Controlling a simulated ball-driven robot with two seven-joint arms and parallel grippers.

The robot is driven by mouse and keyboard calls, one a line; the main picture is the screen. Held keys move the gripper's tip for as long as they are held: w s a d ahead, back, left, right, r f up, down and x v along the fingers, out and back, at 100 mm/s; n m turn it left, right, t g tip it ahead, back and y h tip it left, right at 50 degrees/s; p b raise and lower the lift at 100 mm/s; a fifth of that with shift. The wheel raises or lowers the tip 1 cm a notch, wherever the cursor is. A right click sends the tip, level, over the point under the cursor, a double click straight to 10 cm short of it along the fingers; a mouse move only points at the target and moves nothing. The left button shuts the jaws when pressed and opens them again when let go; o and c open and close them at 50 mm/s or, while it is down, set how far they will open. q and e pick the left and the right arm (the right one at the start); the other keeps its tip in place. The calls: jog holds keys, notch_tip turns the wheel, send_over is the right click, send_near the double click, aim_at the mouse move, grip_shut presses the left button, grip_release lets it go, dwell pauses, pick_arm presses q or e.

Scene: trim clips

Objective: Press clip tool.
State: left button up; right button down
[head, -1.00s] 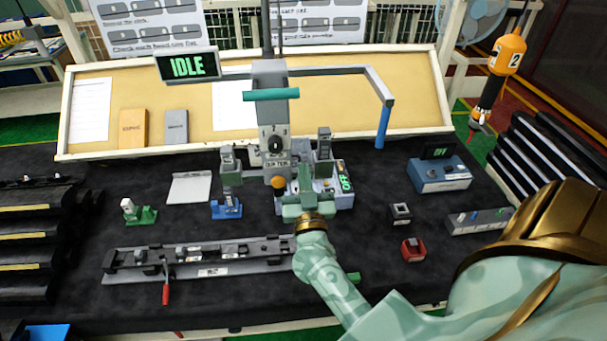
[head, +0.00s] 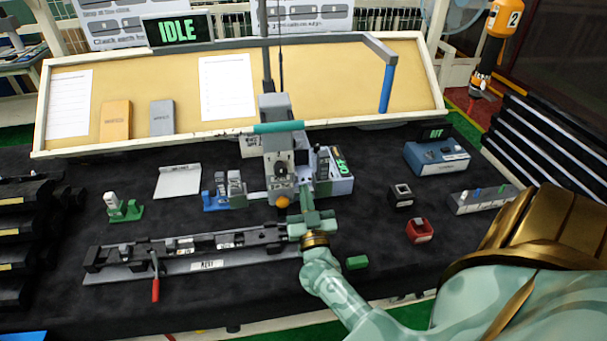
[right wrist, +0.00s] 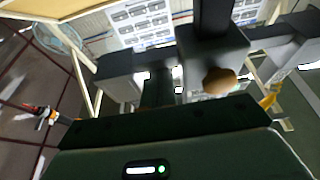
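The grey bench press (head: 277,150) with a teal bar handle (head: 278,127) stands at mid-table in the head view. An orange knob (head: 282,202) is low on its front; a brownish knob (right wrist: 218,80) shows close ahead in the right wrist view. My right gripper (head: 308,200) is just in front of the press base, right of the orange knob. Its fingers point toward the press and hide part of its base. I cannot tell whether they are open or touch anything. A blue fixture (head: 215,200) with grey upright parts sits left of the press. My left gripper is out of view.
A long grey rail (head: 195,251) with a red-handled lever (head: 155,288) lies in front. A green fixture (head: 124,209), red block (head: 419,231), dark block (head: 401,197) and blue box (head: 437,158) stand around. The screen (head: 178,29) reads IDLE. The cloth at front right is partly clear.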

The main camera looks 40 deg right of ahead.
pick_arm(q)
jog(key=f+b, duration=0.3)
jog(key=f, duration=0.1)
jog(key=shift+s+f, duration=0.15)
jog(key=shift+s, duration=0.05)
pick_arm(e)
notch_tip(320, 180, down, 6)
jog(key=shift+r, duration=0.1)
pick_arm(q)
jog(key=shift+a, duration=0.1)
pick_arm(e)
jog(key=shift+f, duration=0.2)
notch_tip(320, 180, up, 6)
jog(key=p, duration=0.5)
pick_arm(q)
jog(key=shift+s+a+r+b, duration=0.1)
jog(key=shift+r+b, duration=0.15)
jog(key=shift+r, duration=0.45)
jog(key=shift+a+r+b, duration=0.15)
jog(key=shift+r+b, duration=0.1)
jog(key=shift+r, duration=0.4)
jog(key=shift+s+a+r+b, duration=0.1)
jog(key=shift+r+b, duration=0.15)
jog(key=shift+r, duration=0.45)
pick_arm(e)
jog(key=f+v, duration=0.1)
jog(key=v, duration=0.9)
jog(key=shift+f, duration=0.2)
jog(key=shift+d, duration=0.1)
